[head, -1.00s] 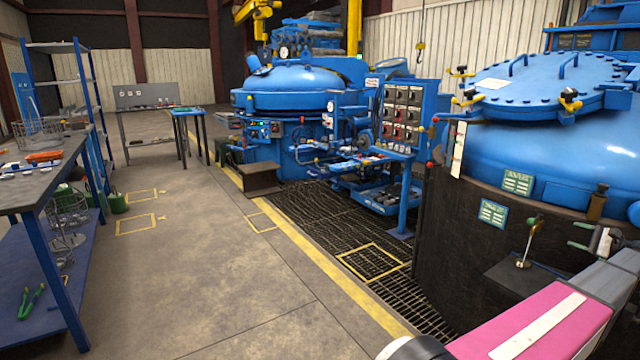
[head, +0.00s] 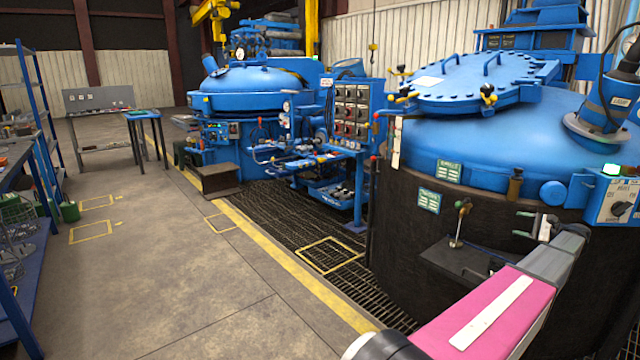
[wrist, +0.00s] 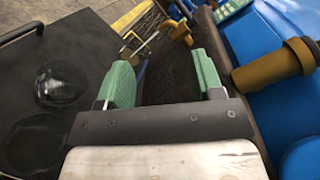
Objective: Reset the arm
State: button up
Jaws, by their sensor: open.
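My gripper (head: 522,224) is open at the end of my pink and grey arm, at the right of the head view. It is in front of the dark side of the near furnace (head: 405,245), to the right of a small upright lever (head: 459,224) on a black plate. In the wrist view my gripper (wrist: 163,78) shows two green finger pads well apart with nothing held between them. The lever's rod and brass-coloured parts (wrist: 181,32) show just beyond the fingers. Whether a finger touches anything cannot be told.
A brass-coloured cylinder (wrist: 275,72) is close on the right in the wrist view. A control box (head: 612,200) with a lit green lamp is on the furnace's right. A control panel (head: 354,110) stands behind.

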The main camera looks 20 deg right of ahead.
jog(key=w+a+f+n+g+h, duration=0.1)
jog(key=w+a+f+n+g, duration=0.3)
jog(key=a, duration=1)
jog(key=w+a+f+g, duration=0.2)
jog(key=w+a+f, duration=0.45)
jog(key=a, duration=0.75)
jog(key=w+a+f+n+g+h, duration=0.1)
jog(key=w+a+f+n+g, duration=0.2)
jog(key=w+a, duration=0.75)
jog(key=s+a+f+n+g+h, duration=0.1)
jog(key=s+a+f+n+h, duration=0.2)
jog(key=a, duration=1)
jog(key=s+a+f+n+g+h, duration=0.2)
jog(key=s+a, duration=0.5)
jog(key=a, duration=0.6)
jog(key=s+a+f+n+g+h, duration=0.2)
jog(key=s+a+n, duration=0.3)
jog(key=a, duration=0.7)
jog(key=shift+s+a+f+h, duration=0.4)
jog(key=shift+s+f+h, duration=0.15)
jog(key=shift+f+h, duration=0.3)
